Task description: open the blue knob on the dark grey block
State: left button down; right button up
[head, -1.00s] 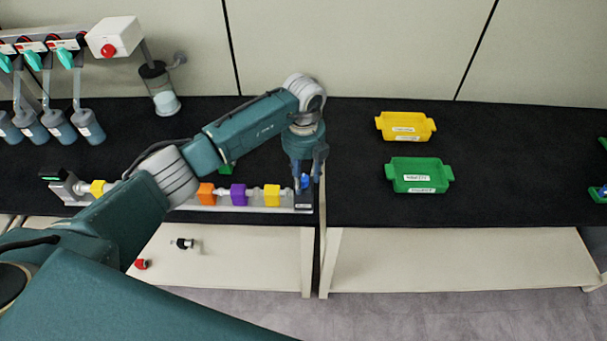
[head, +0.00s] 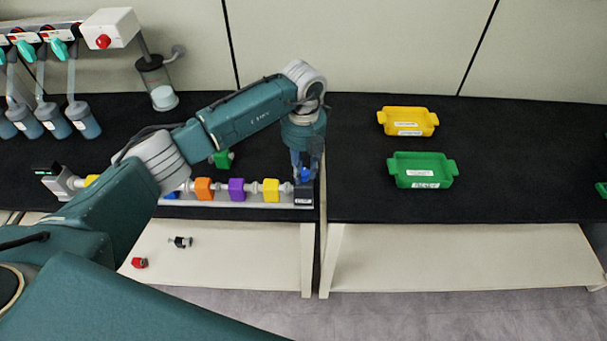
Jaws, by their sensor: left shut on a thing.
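The dark grey block (head: 304,197) stands at the right end of the rail near the table's front edge. The blue knob (head: 306,174) sits on top of it and is partly hidden by my gripper. My left gripper (head: 306,170) points down from above and is shut on the blue knob, its fingers around it. The knob's exact turn angle cannot be told. My right gripper is not in view.
Orange (head: 204,189), purple (head: 237,190) and yellow (head: 271,190) blocks line the rail left of the grey block. A green block (head: 222,159) lies behind. Yellow (head: 408,131) and green (head: 400,180) trays stand right.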

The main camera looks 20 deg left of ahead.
pick_arm(q)
jog(key=m+b, duration=0.8)
jog(key=b, duration=0.1)
jog(key=shift+f, duration=0.2)
jog(key=m+b, duration=0.2)
jog(key=m, duration=0.1)
jog(key=shift+m+b, duration=0.3)
jog(key=shift+m, duration=0.1)
jog(key=shift+r+m+b, duration=0.2)
jog(key=shift+m+b, duration=0.75)
jog(key=shift+m, duration=0.55)
jog(key=c, duration=1.5)
grip_release()
jog(key=shift+o, duration=0.2)
jog(key=shift+r, duration=0.1)
